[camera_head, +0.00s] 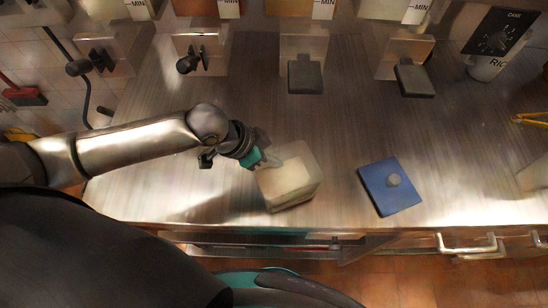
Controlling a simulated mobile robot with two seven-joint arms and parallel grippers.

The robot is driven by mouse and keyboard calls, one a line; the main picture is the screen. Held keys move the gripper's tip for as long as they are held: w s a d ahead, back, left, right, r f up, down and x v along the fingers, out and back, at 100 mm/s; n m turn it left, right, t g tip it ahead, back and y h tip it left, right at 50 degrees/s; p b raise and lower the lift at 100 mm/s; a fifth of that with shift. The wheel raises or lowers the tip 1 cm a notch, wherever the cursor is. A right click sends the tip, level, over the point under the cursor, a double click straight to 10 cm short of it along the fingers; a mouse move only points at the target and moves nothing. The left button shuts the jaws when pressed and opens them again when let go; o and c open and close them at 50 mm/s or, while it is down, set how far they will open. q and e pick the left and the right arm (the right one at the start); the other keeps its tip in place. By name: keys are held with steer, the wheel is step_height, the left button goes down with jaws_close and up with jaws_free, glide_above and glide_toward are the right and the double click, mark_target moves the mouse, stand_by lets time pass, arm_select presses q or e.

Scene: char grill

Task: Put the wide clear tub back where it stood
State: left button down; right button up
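The wide clear tub (305,190), a boxy translucent container with pale contents, is near the front edge of the steel counter, left of a blue lid. My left gripper (264,158) is at the tub's back-left rim, with its teal fingertip against or just beside the wall. The fingertips partly overlap the tub's corner, so I cannot tell whether they are closed on the wall. I also cannot tell whether the tub rests on the counter or is slightly raised. My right gripper is not in view.
A flat blue lid (378,192) with a grey knob lies right of the tub. Clear dispensers with dark parts, one a grey block (306,77), line the back. A white canister (487,66) stands at back right. The counter's middle (350,125) is clear.

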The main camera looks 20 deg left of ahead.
arm_select(q)
steer(key=c, duration=1.1)
jaws_free()
steer(key=shift+f, duration=0.1)
steer(key=shift+o, duration=0.2)
steer(key=p+v, duration=0.1)
steer(key=v, duration=1.1)
steer(key=shift+p, duration=0.4)
